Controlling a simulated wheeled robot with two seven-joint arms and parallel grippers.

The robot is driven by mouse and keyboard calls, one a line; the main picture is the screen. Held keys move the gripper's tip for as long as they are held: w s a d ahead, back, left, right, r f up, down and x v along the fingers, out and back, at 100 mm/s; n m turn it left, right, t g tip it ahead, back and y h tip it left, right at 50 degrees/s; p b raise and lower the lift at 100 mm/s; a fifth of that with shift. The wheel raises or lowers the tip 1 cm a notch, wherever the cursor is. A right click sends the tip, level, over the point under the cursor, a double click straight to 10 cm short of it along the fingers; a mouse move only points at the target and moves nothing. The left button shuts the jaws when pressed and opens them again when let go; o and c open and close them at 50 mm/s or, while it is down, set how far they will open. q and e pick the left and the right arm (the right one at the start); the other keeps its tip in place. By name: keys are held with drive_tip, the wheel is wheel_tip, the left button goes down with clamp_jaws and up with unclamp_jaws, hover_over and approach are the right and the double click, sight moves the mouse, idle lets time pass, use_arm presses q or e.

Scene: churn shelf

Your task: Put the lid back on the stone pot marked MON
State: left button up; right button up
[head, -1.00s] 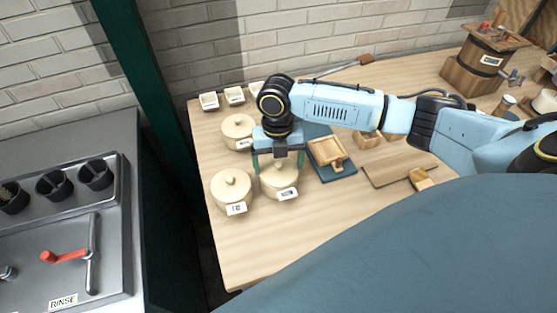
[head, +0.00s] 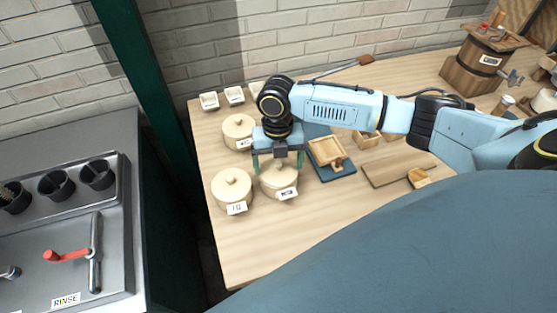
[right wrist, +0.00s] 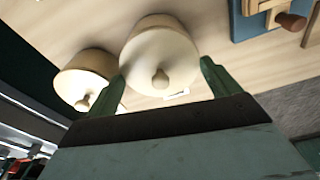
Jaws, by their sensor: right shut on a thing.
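The stone pot marked MON (head: 283,194) is cream and round, with a small white label on its front. Its domed lid (right wrist: 158,52) with a round knob sits on top of it, level as far as I can tell. My right gripper (head: 278,162) points down over it, with its green fingers on either side of the lid. In the right wrist view my right gripper (right wrist: 163,82) has the lid and knob between its fingers. It is shut on the lid across its width. Whether a small gap is left under the lid is hidden. My left gripper is not in view.
A similar lidded pot (head: 232,190) stands close on the left, another (head: 238,131) behind. A wooden tray on a blue mat (head: 333,178) lies to the right. The front of the table (head: 250,250) is clear.

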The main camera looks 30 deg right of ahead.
drive_tip(key=shift+f+p, duration=0.15)
drive_tip(key=shift+p, duration=0.4)
idle(1.0)
idle(0.4)
drive_tip(key=o, duration=0.8)
drive_tip(key=shift+c, duration=0.2)
drive_tip(key=shift+r+p, duration=3.55)
drive_tip(key=shift+p, duration=0.2)
drive_tip(key=shift+f, duration=0.1)
clamp_jaws()
